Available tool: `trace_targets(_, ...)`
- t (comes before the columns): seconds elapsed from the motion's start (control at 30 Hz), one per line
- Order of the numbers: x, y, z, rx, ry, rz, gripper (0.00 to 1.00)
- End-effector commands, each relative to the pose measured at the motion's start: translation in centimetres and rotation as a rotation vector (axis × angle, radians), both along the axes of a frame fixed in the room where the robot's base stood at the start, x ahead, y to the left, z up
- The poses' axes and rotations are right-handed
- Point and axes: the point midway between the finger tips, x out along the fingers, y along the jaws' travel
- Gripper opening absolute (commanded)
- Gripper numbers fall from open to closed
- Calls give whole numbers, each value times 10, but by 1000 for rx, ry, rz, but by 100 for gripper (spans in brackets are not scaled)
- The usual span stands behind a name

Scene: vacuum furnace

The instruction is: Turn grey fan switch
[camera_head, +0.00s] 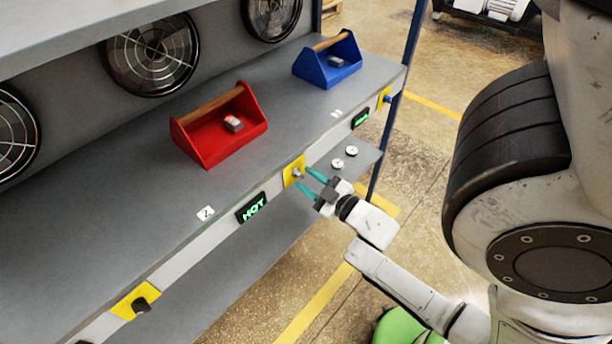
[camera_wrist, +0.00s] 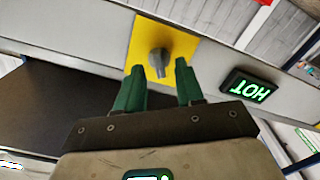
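The grey fan switch (camera_wrist: 158,60) is a small knob on a yellow plate (camera_wrist: 183,78) on the front edge of the shelf. In the head view the knob (camera_head: 297,173) sits on its yellow plate right of the HOT display. My gripper (camera_head: 311,183) is in front of this plate. Its two teal fingers (camera_wrist: 160,88) are apart, with the knob seen between and just beyond their tips in the wrist view. Nothing is held between them. I cannot tell exactly how far the tips are from the knob.
A green-lit HOT display (camera_head: 252,207) is beside the switch. A black knob (camera_head: 142,305) and a blue knob (camera_head: 387,98) sit on other yellow plates. A red toolbox (camera_head: 219,126) and a blue toolbox (camera_head: 328,60) stand on the shelf (camera_head: 130,190). Fans (camera_head: 152,56) line the back.

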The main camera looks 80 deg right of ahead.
Motion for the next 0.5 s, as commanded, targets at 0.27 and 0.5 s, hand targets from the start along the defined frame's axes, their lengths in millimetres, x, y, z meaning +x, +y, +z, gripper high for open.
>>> trace_targets(0.27,10,-5,0,0,0,0,37)
trace_targets(0.5,9,-5,0,0,0,0,31)
